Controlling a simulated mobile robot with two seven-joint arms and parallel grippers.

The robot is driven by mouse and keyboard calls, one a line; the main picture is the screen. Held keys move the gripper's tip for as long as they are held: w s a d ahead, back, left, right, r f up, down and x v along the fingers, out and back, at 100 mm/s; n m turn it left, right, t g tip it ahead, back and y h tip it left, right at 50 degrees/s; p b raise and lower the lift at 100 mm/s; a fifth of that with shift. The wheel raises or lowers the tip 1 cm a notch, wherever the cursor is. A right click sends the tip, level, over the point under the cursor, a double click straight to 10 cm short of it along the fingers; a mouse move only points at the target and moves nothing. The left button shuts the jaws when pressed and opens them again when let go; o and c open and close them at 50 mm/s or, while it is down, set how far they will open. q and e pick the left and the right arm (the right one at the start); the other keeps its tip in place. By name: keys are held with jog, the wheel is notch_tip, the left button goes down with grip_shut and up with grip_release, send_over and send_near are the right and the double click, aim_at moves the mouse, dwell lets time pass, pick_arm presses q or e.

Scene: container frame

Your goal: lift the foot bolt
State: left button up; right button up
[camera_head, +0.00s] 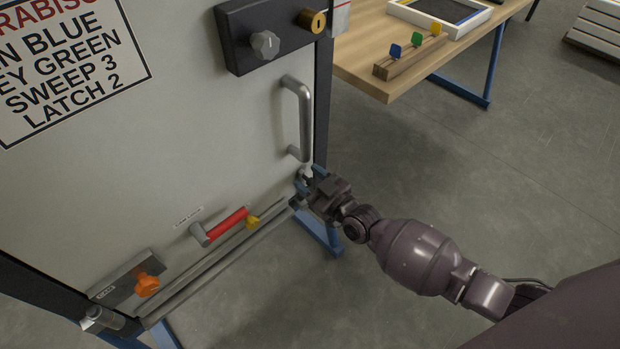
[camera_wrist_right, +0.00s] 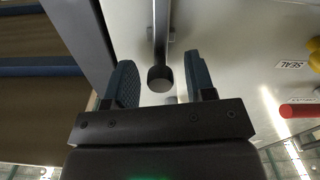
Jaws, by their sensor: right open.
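The foot bolt (camera_wrist_right: 160,34) shows in the right wrist view as an upright metal rod with a dark round knob, fixed to the pale door (camera_head: 150,140). My right gripper (camera_head: 306,184) is at the door's lower right edge, just below the grey pull handle (camera_head: 304,115). It is open. In the wrist view its two blue fingers stand on either side of the knob, with gaps visible on both sides. In the head view the gripper hides most of the bolt. My left gripper is out of view.
A red lever (camera_head: 233,222) and an orange knob (camera_head: 147,285) sit low on the door. A dark lock box (camera_head: 265,40) is above the handle. A wooden table (camera_head: 430,60) with colored tabs stands at the upper right. The floor (camera_head: 520,160) at right is open.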

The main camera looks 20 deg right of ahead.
jog(key=shift+s+d, duration=0.15)
jog(key=shift+s, duration=0.2)
pick_arm(q)
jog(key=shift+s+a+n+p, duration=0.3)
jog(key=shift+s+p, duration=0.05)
jog(key=shift+p, duration=0.65)
pick_arm(e)
jog(key=v, duration=1)
